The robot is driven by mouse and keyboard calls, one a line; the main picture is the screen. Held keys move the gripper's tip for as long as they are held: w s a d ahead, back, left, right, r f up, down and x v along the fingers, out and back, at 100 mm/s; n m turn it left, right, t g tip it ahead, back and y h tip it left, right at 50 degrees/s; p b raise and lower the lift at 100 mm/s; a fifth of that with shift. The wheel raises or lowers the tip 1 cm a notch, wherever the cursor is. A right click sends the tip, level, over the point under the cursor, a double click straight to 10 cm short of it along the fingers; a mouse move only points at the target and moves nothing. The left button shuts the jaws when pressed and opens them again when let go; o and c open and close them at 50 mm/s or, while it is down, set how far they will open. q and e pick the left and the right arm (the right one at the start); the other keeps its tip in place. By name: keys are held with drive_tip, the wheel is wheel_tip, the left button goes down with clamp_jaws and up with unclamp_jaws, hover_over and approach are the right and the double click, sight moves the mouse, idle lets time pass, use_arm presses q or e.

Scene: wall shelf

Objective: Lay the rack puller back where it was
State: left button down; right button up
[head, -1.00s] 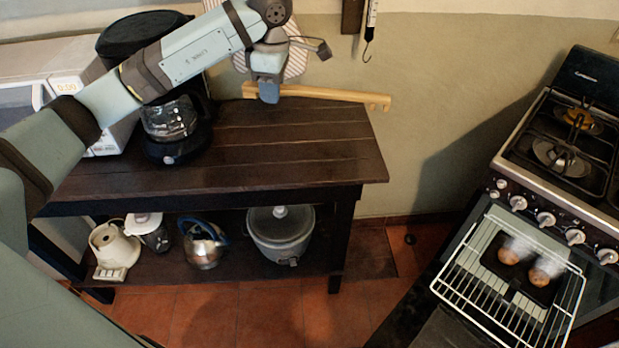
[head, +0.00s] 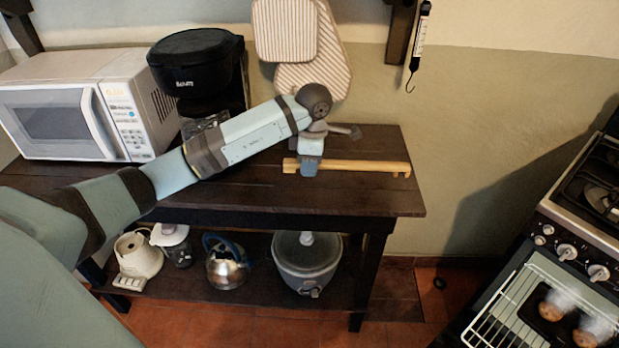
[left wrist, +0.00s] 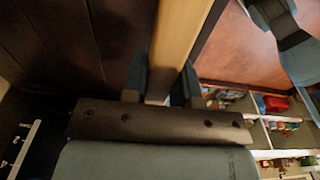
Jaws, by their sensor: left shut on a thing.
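The rack puller (head: 365,167) is a long, flat, light wooden stick with a notched right end. It lies level across the view over the dark wooden table (head: 385,200). My left gripper (head: 310,167) is shut on it near its left end. In the left wrist view the wooden stick (left wrist: 178,45) runs up between the two fingers of my left gripper (left wrist: 160,82). I cannot tell whether the stick touches the tabletop. My right gripper is not in view.
Striped mitts (head: 318,80) hang on the wall. The tabletop's right part is clear.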

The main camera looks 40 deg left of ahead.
sight(308, 189)
use_arm(q)
drive_tip(key=shift+f, duration=2.15)
drive_tip(key=shift+f, duration=0.1)
drive_tip(key=shift+f+b, duration=0.5)
drive_tip(key=shift+b, duration=0.05)
drive_tip(key=c, duration=0.9)
unclamp_jaws()
drive_tip(key=shift+r, duration=0.1)
